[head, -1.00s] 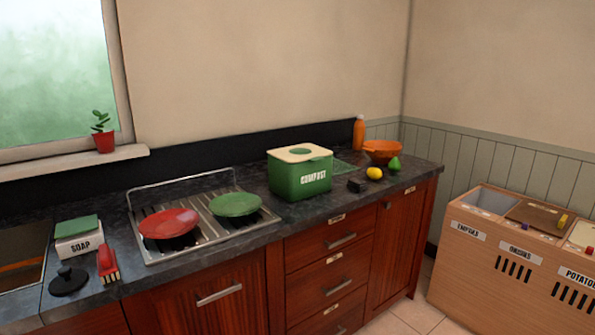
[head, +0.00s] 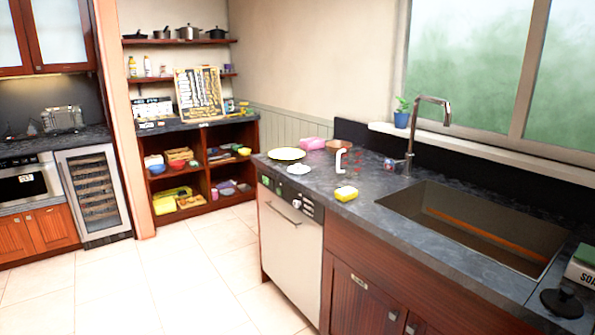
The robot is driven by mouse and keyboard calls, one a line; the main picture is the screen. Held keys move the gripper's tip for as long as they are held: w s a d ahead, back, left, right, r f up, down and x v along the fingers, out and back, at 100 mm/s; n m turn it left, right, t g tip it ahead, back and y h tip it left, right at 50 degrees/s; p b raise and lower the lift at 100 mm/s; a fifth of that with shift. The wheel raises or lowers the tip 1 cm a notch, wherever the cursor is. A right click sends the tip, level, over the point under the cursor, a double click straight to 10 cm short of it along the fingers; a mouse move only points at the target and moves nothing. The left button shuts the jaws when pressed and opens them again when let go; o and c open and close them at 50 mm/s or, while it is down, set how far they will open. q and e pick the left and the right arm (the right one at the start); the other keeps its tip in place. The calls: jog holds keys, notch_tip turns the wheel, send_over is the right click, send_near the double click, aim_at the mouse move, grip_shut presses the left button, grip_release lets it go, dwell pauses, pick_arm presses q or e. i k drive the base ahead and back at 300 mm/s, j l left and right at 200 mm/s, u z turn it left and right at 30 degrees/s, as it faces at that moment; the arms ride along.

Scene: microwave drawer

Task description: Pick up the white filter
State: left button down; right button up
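I cannot tell for sure which thing is the white filter. A small white rounded object (head: 299,169) lies on the dark counter near its left end, in front of a pale plate (head: 286,154). A white C-shaped object (head: 341,160) stands upright on the same counter, left of the tap. Both are small and far off. Neither of my grippers is in view.
The counter (head: 375,185) also holds a yellow sponge (head: 346,194), a pink item (head: 316,144) and a brown bowl (head: 339,146). The sink (head: 475,225) is at right. A white-fronted appliance (head: 290,245) sits beneath. The tiled floor (head: 170,280) at left is clear.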

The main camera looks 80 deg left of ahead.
aim_at(299, 169)
jog(key=u, duration=2.7)
jog(key=z, duration=0.25)
jog(key=i+j+z, duration=0.2)
jog(key=z, duration=0.15)
jog(key=i+j+z, duration=0.5)
jog(key=z, duration=0.2)
jog(key=j, duration=0.05)
